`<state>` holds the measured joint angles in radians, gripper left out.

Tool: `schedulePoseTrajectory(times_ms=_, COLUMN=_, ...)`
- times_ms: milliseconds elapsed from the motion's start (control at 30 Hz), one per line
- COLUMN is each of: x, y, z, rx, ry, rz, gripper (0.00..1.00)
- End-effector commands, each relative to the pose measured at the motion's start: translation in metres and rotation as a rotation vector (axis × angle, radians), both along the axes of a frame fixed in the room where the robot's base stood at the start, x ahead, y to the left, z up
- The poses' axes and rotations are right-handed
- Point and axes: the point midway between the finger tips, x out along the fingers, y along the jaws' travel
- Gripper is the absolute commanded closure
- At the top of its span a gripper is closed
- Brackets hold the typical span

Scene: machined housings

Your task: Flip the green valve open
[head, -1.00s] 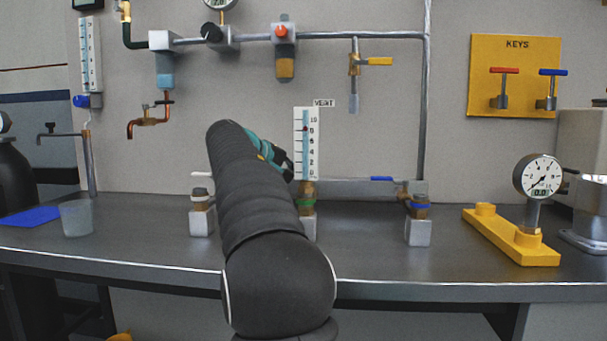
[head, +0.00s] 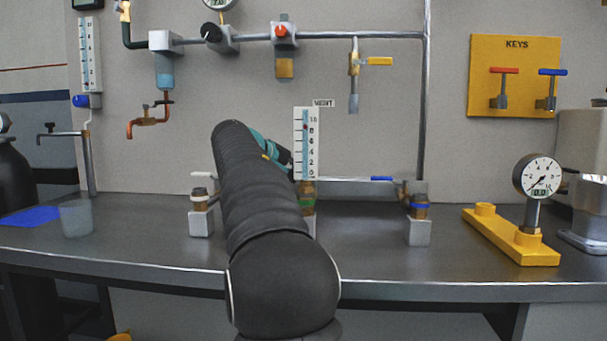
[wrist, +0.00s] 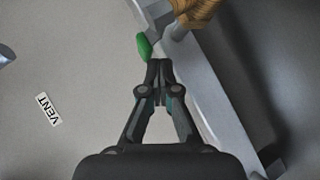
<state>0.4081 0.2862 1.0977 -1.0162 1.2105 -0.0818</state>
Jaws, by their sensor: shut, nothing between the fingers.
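The green valve's handle (wrist: 144,46) shows in the wrist view as a small green grip beside a pale metal bar and a brass fitting. In the head view a green band (head: 306,203) shows on the brass valve body at the foot of the white scale; my arm hides part of this valve. My gripper (wrist: 158,66) is shut and empty, with its fingertips just below and right of the green handle in the wrist view. I cannot tell whether they touch it. In the head view my gripper (head: 281,158) is beside the scale, partly hidden by my arm.
A white-handled valve (head: 201,200) stands left and a blue-handled valve (head: 419,206) right. The scale (head: 306,145) rises close beside my gripper. A yellow gauge stand (head: 512,238) is at the right, a clear cup (head: 76,218) at the left. The front of the bench is mostly clear.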

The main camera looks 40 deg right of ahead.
Motion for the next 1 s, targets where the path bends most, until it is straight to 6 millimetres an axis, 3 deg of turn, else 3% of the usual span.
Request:
schedulePoseTrajectory(times_ms=367, x=0.001, y=0.001, z=0.000, rx=0.000, ry=0.000, rz=0.000, gripper=1.00)
schedulePoseTrajectory(times_ms=1000, x=0.016, y=0.023, z=0.001, rx=0.000, ry=0.000, rz=0.001, gripper=1.00)
